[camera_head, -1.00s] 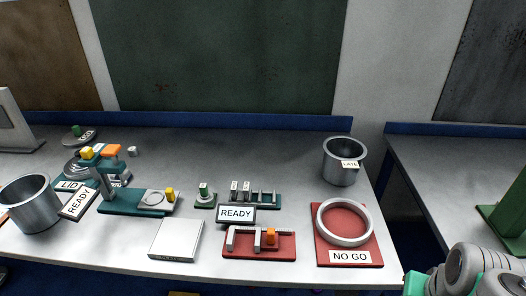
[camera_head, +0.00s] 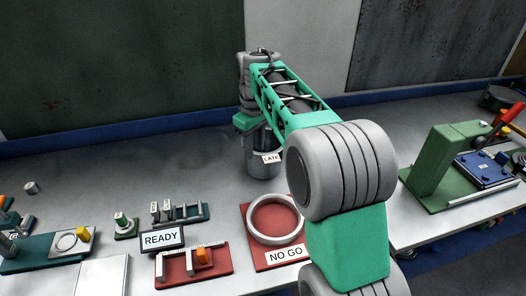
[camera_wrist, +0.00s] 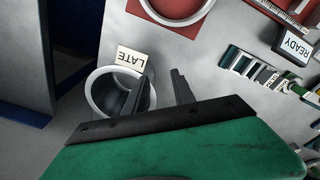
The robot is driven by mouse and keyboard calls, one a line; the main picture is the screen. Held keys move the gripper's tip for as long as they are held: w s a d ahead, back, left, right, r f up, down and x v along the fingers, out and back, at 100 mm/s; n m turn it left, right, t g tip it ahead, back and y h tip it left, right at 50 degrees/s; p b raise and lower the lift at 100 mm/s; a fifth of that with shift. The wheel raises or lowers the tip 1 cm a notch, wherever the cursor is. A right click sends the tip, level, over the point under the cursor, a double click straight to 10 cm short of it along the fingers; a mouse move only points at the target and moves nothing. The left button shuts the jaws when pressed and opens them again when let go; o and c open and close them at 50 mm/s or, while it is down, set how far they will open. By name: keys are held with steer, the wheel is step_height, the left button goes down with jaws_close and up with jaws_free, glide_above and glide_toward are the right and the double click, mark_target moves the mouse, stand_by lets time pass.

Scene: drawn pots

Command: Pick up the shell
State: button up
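A grey metal cylinder, open at the top and tagged LATE, stands on the bench; I take it as the shell (camera_head: 262,163). In the wrist view the shell (camera_wrist: 97,93) shows its round rim and dark inside. My gripper (camera_wrist: 160,76) is open and empty, its two dark fingers apart. One finger overlaps the shell's opening and the other lies to the right of its rim, so the near wall seems between them. I cannot tell whether the fingers touch it. In the head view my arm covers the shell's top and the fingers.
A red NO GO plate (camera_head: 247,243) with a pale ring (camera_head: 250,225) lies in front of the shell. A READY sign (camera_head: 162,239) and small fixtures stand left. A green stand (camera_head: 440,165) is on the right bench, past a gap.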

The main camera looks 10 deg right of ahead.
steer(key=n, duration=0.2)
glide_above(253, 167)
step_height(253, 167, down, 2)
steer(key=shift+g, duration=0.4)
step_height(253, 167, down, 7)
steer(key=shift+d+f+p, duration=0.1)
steer(key=shift+p, duration=1)
steer(key=shift+w+f, duration=0.1)
steer(key=shift+f, duration=0.25)
jaws_close()
steer(key=shift+f, duration=0.1)
